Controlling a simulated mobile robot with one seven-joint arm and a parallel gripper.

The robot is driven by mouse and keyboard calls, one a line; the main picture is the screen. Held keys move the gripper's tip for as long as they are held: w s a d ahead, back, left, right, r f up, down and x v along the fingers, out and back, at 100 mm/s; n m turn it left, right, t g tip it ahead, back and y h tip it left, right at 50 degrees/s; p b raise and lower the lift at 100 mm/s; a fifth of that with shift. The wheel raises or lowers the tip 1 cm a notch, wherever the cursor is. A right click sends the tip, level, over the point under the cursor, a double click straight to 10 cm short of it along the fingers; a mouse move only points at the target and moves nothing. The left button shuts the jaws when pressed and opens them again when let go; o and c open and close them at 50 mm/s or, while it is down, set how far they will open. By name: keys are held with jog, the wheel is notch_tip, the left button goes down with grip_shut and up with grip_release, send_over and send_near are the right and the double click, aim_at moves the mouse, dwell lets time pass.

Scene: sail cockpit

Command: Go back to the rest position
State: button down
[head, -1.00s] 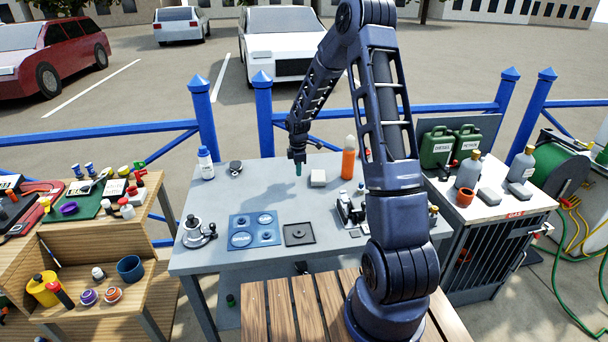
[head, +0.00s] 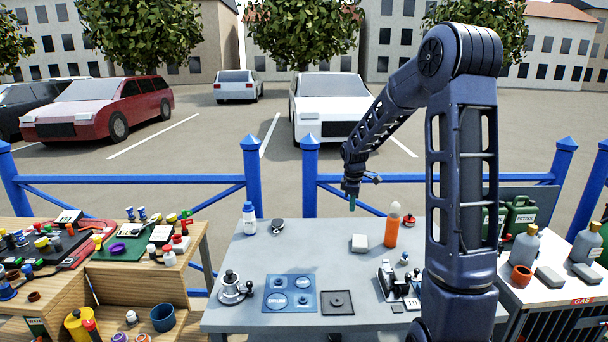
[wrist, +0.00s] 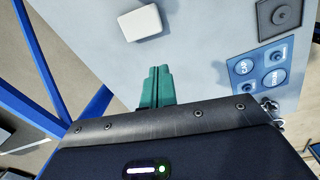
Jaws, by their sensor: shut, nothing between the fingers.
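My gripper (head: 352,203) hangs from my raised arm above the back part of the grey table (head: 250,262). Its green fingers (wrist: 156,86) are together with nothing between them in the wrist view. A small white block (head: 360,243) lies on the table below and slightly right of my gripper in the head view. The block also shows in the wrist view (wrist: 141,22), beyond the fingertips and apart from them.
The table holds a white bottle (head: 249,218), an orange bottle (head: 392,228), a blue plate (head: 290,294), a dark square tray (head: 337,303) and a metal winch-like part (head: 231,288). A blue railing (head: 420,186) runs behind it. A wooden bench (head: 120,280) stands left, a gas cabinet (head: 560,296) right.

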jog(key=s+d+r+m, duration=0.3)
jog(key=s+r+m, duration=0.1)
jog(key=s+r, duration=0.5)
jog(key=s+d+r+m+t, duration=0.1)
jog(key=s+m, duration=0.4)
jog(key=s, duration=0.7)
jog(key=s+d+r+m+t, duration=0.2)
jog(key=s+d+r+m, duration=0.2)
jog(key=s, duration=0.9)
jog(key=shift+d+r+m+t, duration=0.35)
jog(key=shift+r+m, duration=0.15)
jog(key=shift+m, duration=0.4)
